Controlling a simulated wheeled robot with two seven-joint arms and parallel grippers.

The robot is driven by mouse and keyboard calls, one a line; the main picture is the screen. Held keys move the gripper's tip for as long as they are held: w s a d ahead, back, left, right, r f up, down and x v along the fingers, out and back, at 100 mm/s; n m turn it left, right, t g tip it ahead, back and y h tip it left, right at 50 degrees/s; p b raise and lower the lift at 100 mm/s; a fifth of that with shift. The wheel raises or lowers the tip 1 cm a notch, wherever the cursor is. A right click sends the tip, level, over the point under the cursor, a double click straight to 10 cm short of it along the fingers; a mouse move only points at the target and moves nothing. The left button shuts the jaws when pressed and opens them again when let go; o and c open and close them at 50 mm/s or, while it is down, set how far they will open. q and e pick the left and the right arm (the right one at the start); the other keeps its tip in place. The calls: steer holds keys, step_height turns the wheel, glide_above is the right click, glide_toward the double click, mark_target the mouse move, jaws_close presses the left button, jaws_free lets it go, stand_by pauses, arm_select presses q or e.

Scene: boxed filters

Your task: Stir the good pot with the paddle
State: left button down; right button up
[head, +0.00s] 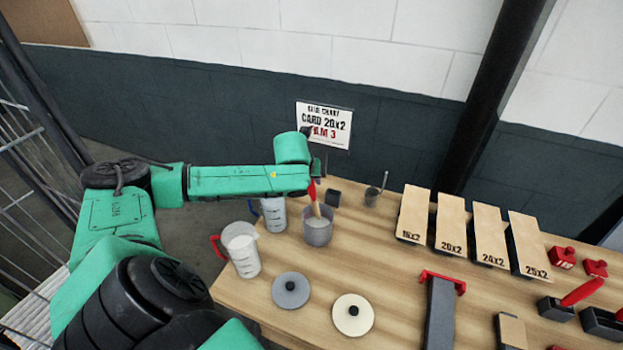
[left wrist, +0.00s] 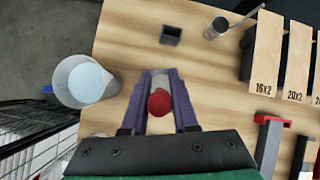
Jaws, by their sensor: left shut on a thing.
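My left gripper (head: 316,180) is shut on the red handle of the paddle (head: 312,190) and holds it upright. The paddle's pale shaft goes down into a grey pot (head: 318,238) with whitish contents; its lower end is hidden inside. In the left wrist view, the gripper's purple fingers (left wrist: 160,88) stand on both sides of the round red handle end (left wrist: 160,103), and the pot below is mostly hidden. I cannot tell from any mark whether this pot is the good one. My right gripper is not in view.
A red-handled jug (head: 242,252) and a blue-handled jug (head: 274,215) stand close left of the pot. A grey lid (head: 290,291) and a cream lid (head: 353,303) lie in front. A dark square holder (head: 333,198) and a small cup (head: 371,200) stand behind. Labelled boards (head: 450,222) are right.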

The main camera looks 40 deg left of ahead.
arm_select(q)
step_height(320, 180, up, 6)
stand_by(0.5)
steer(key=shift+a, duration=0.1)
